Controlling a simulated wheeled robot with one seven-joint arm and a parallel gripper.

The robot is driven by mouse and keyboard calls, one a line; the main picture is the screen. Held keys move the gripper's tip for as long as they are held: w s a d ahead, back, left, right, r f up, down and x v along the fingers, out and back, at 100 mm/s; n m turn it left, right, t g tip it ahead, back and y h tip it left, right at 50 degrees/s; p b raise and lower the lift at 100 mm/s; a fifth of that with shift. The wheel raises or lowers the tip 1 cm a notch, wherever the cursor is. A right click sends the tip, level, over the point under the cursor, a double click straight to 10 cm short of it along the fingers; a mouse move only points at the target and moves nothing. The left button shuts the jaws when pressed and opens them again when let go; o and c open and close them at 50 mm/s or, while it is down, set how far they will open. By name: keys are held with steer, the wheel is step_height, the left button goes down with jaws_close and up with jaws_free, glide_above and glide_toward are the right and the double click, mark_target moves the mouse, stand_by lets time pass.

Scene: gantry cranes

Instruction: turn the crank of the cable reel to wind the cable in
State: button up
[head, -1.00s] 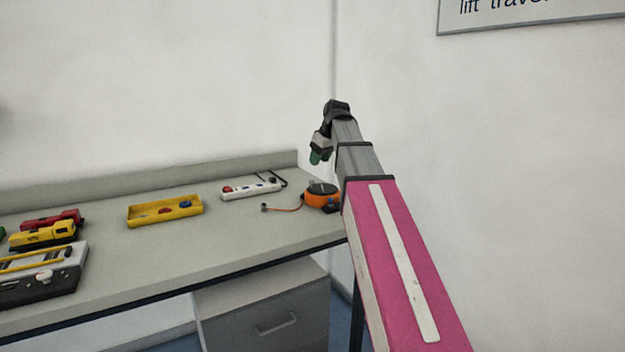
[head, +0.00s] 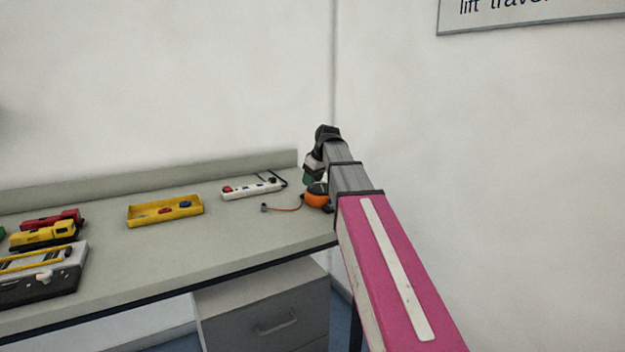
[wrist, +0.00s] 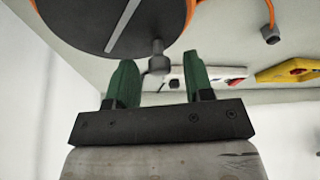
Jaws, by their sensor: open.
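The orange cable reel (head: 316,200) stands near the right end of the bench, partly hidden by my gripper in the head view. In the wrist view its dark round face (wrist: 105,22) with a pale stripe fills the upper left. The grey crank knob (wrist: 158,62) stands out from that face. My gripper (wrist: 160,78) is open, with one green finger on each side of the knob's end; I cannot tell whether either touches it. The orange cable (head: 287,209) runs out left to a small grey end piece (head: 264,208), also in the wrist view (wrist: 271,35).
A yellow tray (head: 165,210) with small red and blue parts is further left, then red and yellow handsets (head: 45,234) and a black-and-grey case (head: 40,278). Bare bench top lies in front of the tray.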

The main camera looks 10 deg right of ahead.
jaws_close()
steer(key=shift+w+m, duration=0.1)
steer(key=shift+m, duration=0.3)
